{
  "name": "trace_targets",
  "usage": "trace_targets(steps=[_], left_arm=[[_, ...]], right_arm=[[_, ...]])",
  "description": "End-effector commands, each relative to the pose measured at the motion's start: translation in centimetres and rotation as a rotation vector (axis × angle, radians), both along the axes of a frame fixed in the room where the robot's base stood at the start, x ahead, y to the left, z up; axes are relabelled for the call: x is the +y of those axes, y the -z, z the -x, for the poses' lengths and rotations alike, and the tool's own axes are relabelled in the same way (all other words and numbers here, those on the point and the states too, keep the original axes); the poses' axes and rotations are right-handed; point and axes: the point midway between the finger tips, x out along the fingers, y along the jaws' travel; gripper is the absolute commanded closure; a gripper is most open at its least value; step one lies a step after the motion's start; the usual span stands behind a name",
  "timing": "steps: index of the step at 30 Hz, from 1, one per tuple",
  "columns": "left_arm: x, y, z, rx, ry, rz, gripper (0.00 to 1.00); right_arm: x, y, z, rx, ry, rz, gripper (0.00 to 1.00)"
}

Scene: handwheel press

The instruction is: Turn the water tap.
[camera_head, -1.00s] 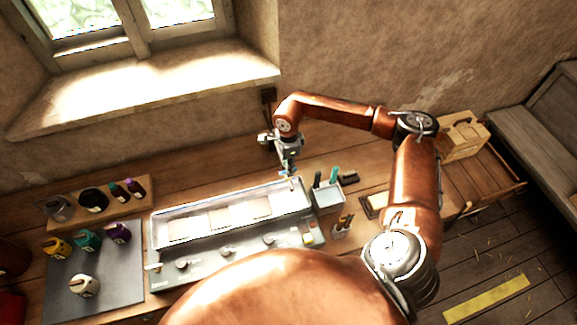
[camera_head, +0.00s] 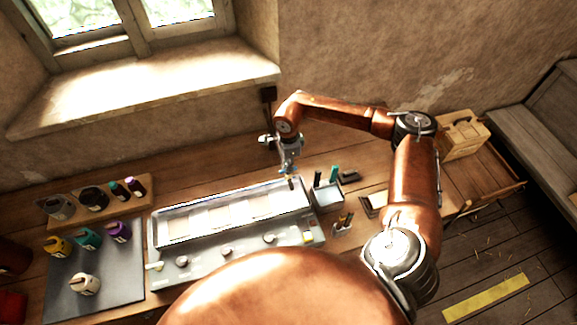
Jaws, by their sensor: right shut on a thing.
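My right gripper (camera_head: 287,168) points down over the back right end of a long metal tray (camera_head: 153,228). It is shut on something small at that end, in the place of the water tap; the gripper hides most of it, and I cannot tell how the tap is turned. A small dark part (camera_head: 290,184) shows just below the fingertips. My left gripper is out of the picture.
Along the tray's front runs a grey panel with several knobs (camera_head: 226,251). A small holder with pens (camera_head: 328,195) stands close right of the tray. Paint jars (camera_head: 88,238) stand on a dark mat (camera_head: 60,290) at left. A wooden box (camera_head: 464,136) is at right.

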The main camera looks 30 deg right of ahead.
Motion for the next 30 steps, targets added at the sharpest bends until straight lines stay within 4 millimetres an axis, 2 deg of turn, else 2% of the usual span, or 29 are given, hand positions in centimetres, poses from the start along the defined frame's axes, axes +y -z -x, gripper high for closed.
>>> trace_targets(steps=[11, 30], left_arm=[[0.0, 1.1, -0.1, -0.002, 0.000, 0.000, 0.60], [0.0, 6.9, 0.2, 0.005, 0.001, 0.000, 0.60]], right_arm=[[0.0, 0.2, -0.1, -0.001, -0.066, 0.001, 1.00], [-0.1, 0.3, -0.1, -0.001, -0.573, 0.004, 1.00]])
